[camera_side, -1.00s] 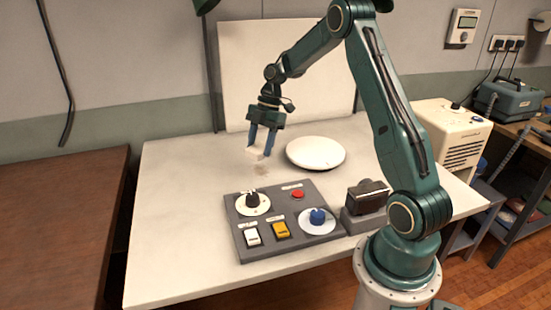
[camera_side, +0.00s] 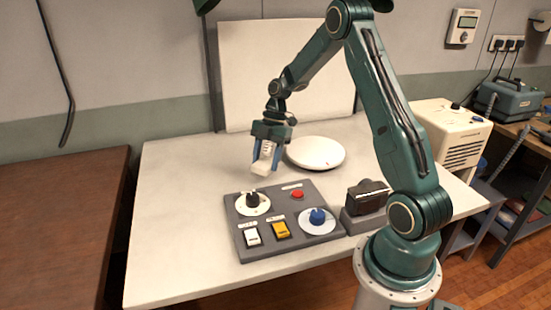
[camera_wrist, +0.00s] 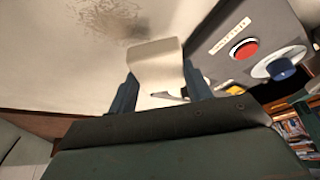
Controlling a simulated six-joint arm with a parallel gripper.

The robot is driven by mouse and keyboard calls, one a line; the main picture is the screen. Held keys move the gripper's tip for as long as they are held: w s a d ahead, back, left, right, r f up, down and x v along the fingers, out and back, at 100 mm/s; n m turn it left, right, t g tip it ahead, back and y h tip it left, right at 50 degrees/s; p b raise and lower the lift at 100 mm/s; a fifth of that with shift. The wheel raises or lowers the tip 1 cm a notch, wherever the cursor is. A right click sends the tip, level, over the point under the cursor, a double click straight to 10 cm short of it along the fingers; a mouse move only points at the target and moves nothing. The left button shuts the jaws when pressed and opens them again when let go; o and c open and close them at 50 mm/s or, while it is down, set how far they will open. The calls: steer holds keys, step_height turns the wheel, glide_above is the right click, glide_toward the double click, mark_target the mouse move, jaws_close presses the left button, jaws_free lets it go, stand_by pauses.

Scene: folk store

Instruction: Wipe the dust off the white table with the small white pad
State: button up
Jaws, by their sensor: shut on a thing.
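The white table (camera_side: 170,210) fills the middle of the side view. My gripper (camera_side: 265,160) is shut on the small white pad (camera_side: 263,170), which hangs tilted between its blue fingers behind the control panel. In the wrist view my gripper (camera_wrist: 155,98) holds the pad (camera_wrist: 155,60) between the fingers. A brownish dust patch (camera_wrist: 110,18) lies on the white table beyond the pad in the wrist view. In the side view the pad and gripper hide the dust. I cannot tell whether the pad touches the table.
A grey control panel (camera_side: 272,239) with knobs, switches and a red button (camera_side: 298,195) stands just in front of the pad. A round white plate-like thing (camera_side: 315,152) lies to its right. A black device (camera_side: 367,196) sits at the panel's right. The table's left side is clear.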

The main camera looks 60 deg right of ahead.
mark_target(266, 181)
steer(key=shift+f, duration=1.6)
steer(key=shift+w+d+f, duration=0.25)
steer(key=shift+w+f, duration=0.05)
steer(key=shift+f, duration=0.25)
steer(key=shift+c, duration=0.2)
steer(key=shift+w+d+f, duration=0.2)
steer(key=shift+w+d, duration=1.1)
steer(key=shift+d, duration=0.05)
steer(key=shift+w+d+r, duration=0.1)
steer(key=shift+w+d, duration=2.05)
steer(key=shift+s+a, duration=3.85)
steer(key=shift+w+d, duration=2.05)
steer(key=shift+w, duration=0.1)
steer(key=shift+w+d, duration=1.8)
steer(key=shift+s+a, duration=3.9)
steer(key=shift+w+d+r, duration=0.1)
steer(key=shift+r, duration=3.9)
